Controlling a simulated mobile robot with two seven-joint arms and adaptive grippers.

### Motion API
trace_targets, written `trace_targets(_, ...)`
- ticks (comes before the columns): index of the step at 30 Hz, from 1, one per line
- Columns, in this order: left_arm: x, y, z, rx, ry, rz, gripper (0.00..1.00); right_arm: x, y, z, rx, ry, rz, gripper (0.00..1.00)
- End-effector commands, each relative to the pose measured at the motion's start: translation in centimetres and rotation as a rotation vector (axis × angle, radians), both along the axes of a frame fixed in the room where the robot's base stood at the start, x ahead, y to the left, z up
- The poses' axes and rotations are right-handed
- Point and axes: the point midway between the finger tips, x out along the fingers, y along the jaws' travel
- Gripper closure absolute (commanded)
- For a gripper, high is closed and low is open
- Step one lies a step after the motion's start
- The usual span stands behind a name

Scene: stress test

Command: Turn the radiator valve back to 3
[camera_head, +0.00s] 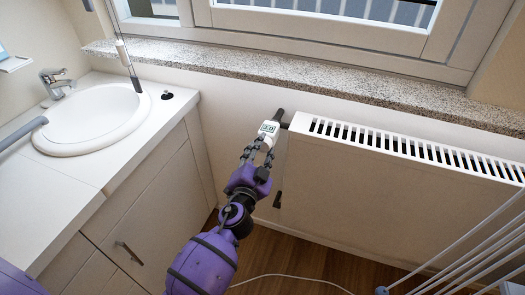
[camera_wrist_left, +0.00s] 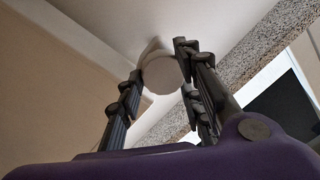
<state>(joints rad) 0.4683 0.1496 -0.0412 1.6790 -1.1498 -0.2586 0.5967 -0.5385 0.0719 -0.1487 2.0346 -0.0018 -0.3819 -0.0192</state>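The white radiator valve (camera_head: 268,129) sits at the radiator's left end, below the stone sill. Its head carries a small display whose digits are too small to read surely. My left gripper (camera_head: 257,151) reaches up to it from below, with a dark finger on either side of the white head. In the left wrist view the round white end of the valve (camera_wrist_left: 162,74) lies between the fingertips of my left gripper (camera_wrist_left: 160,82). Both fingers appear close against its sides, shut around it. My right gripper is in neither view.
The white radiator (camera_head: 375,195) stretches right from the valve. The granite sill (camera_head: 300,82) runs above it. A counter with a white sink (camera_head: 97,118) stands at left. White rack bars (camera_head: 470,262) stand at lower right. A white cable (camera_head: 290,277) lies on the wooden floor.

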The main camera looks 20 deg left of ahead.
Motion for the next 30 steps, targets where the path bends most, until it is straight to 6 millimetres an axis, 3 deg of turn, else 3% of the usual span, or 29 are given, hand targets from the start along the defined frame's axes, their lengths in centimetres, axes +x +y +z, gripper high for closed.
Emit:
trace_targets(4, 0.0, -0.1, -0.2, -0.001, 0.003, -0.003, 0.93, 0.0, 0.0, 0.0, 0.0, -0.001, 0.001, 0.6)
trace_targets(15, -0.1, -0.1, -0.7, 0.167, 0.0, -0.003, 0.93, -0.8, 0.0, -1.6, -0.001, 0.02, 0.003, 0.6)
trace_targets(25, -0.1, -0.1, -0.6, 0.19, -0.001, -0.004, 0.93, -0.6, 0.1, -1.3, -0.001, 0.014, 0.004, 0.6)
trace_targets(26, -0.1, -0.1, -0.6, 0.189, 0.001, -0.004, 0.64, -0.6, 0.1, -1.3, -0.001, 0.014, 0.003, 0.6)
trace_targets(29, -0.1, -0.1, -0.6, 0.189, 0.0, -0.003, 0.51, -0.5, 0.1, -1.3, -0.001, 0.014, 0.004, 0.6)
trace_targets(30, -0.1, -0.1, -0.5, 0.189, 0.0, -0.003, 0.51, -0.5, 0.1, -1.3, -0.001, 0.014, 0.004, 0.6)
